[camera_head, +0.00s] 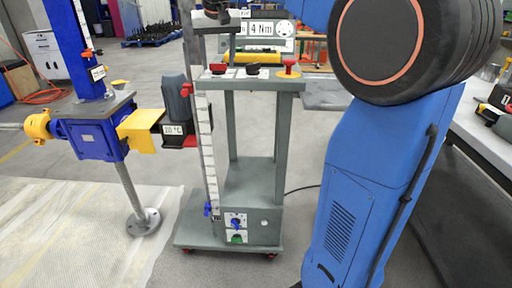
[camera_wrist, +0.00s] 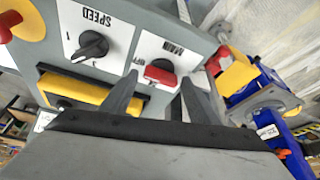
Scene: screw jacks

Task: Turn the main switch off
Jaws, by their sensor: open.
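The main switch is a red knob (camera_wrist: 160,76) on a white plate marked MAIN, which appears upside down in the wrist view. In the head view the red main switch (camera_head: 217,69) sits at the left end of the grey cart's top panel. My gripper (camera_wrist: 162,84) is open, with one dark finger on each side of the red knob in the wrist view. The fingers look apart from the knob, and I cannot tell how far above the panel they are. A small OFF label shows beside the knob. I cannot tell which position the knob points to.
A black SPEED knob (camera_wrist: 90,48) is beside the main switch. A red emergency button on a yellow base (camera_head: 289,68) is at the panel's other end. A blue screw jack (camera_head: 95,130) with yellow parts stands left of the grey cart (camera_head: 255,185). A workbench is at the right.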

